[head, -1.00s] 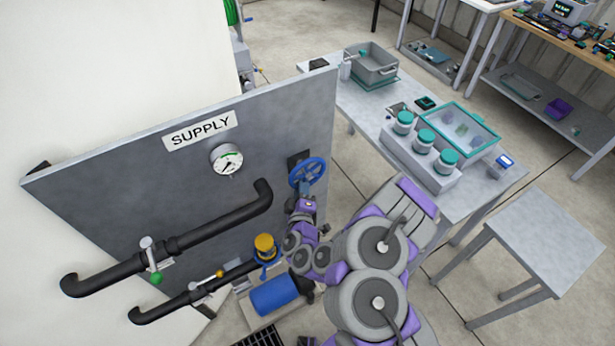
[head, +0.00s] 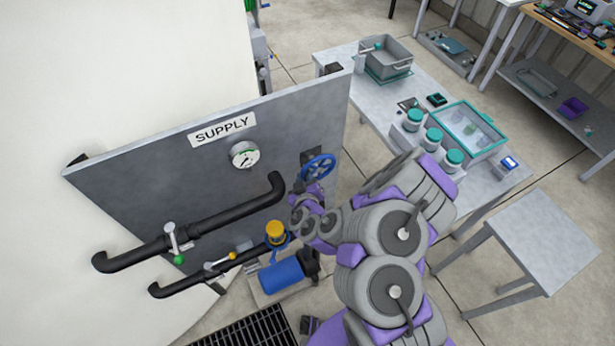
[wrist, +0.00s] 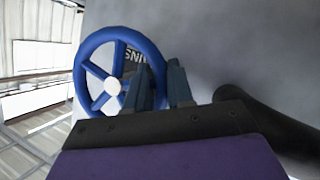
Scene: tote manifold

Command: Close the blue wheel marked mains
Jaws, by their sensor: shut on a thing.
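The blue wheel (head: 318,168) is mounted at the right side of the grey supply panel (head: 120,185). In the wrist view the spoked blue wheel (wrist: 84,62) has a pale hub, and a plate with partly hidden lettering (wrist: 136,58) shows behind it. My gripper (wrist: 162,75) is at the wheel's right side, its two dark fingers close together at the rim. It is shut on the rim, though the fingers hide the exact contact. In the head view my arm reaches the wheel from below.
Black pipes (head: 225,218) with a green-knobbed lever (head: 179,259) and a yellow-capped fitting (head: 275,229) run across the panel. A blue motor (head: 282,277) stands below, near a floor grate (head: 248,333). A table (head: 440,190) with jars and a tub is at right.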

